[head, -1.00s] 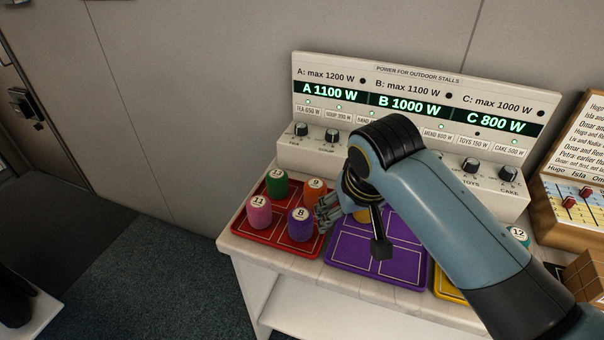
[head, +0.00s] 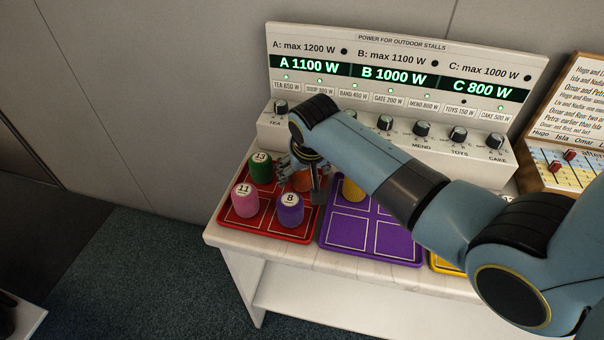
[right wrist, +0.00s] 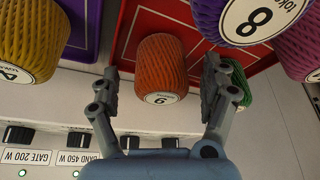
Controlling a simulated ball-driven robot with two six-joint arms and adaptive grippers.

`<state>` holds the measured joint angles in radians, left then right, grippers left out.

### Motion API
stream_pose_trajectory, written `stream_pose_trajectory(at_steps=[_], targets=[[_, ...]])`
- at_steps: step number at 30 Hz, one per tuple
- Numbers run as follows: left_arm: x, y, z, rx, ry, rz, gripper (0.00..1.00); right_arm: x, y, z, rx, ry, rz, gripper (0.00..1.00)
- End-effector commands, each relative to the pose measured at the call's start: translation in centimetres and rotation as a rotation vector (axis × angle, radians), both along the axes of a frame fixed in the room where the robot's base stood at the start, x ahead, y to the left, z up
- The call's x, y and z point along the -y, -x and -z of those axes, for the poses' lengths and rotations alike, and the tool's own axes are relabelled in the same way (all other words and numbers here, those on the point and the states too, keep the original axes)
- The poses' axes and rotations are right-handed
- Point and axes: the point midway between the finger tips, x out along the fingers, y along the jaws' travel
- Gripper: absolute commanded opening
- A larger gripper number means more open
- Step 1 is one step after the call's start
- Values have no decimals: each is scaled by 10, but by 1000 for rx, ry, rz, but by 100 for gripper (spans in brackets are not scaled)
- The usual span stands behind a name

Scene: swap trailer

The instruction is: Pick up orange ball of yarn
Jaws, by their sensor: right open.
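The orange ball of yarn (right wrist: 167,66), with a round label reading 9, stands on the red tray (head: 240,224) in its back right part. In the head view the orange yarn (head: 301,181) is partly hidden by my right gripper (head: 303,178). In the right wrist view my right gripper (right wrist: 160,85) is open, with one finger on either side of the orange yarn, and gaps show between the fingers and the yarn. My left gripper is not in view.
On the red tray, green yarn 13 (head: 261,168), pink yarn 11 (head: 245,202) and purple yarn 8 (head: 290,210) stand close by. Yellow yarn (head: 352,189) stands on the purple tray (head: 370,240). The power panel (head: 400,85) rises behind.

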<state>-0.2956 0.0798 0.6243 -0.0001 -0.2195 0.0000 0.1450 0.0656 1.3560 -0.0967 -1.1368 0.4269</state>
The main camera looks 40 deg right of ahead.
Motion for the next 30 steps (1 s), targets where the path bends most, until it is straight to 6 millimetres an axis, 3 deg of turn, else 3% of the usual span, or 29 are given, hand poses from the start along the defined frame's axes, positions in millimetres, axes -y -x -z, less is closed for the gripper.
stream_pose_trajectory(at_steps=[4,11,25,30], targets=[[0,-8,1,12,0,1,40,1,-4,14,-2,-2,0,80],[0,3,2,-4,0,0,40,1,-4,15,-1,-2,-1,80],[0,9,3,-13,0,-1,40,1,-4,15,-1,-2,-1,20],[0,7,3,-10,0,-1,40,1,-4,15,-1,-2,-1,20]])
